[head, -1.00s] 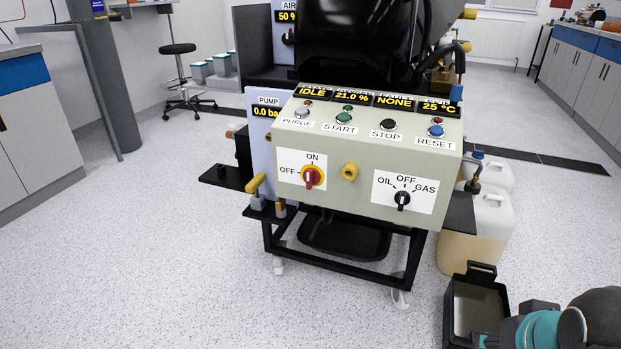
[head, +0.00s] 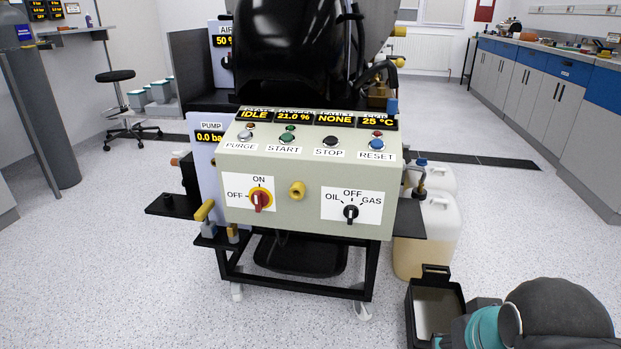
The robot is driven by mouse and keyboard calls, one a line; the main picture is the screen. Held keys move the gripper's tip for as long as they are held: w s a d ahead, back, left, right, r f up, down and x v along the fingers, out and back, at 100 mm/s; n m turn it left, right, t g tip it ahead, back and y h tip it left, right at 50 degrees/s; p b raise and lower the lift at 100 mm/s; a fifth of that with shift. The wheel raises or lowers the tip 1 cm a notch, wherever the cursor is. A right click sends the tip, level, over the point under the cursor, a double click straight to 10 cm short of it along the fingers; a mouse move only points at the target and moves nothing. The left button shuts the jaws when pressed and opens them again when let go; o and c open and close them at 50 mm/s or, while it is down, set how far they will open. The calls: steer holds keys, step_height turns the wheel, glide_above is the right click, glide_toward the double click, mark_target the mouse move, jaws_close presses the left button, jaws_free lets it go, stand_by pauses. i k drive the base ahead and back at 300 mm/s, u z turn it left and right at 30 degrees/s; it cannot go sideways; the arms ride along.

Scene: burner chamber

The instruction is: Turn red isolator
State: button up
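The red isolator (head: 261,198) is a red rotary handle on a yellow round base, on the front of the beige control panel (head: 230,174). ON is printed above it and OFF to its left. The handle looks roughly upright, but it is too small to be sure which label it points to. Part of my arm, teal and dark grey, shows at the bottom right, well apart from the isolator. My gripper is out of the picture.
A yellow-handled valve (head: 205,210) sticks out at left. A canister (head: 430,237) and an open black box (head: 435,306) stand at right. Floor in front is clear.

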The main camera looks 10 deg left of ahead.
mark_target(259, 199)
steer(key=z, duration=1.85)
steer(key=k, duration=1.15)
steer(key=u, duration=1.8)
steer(key=i, duration=0.5)
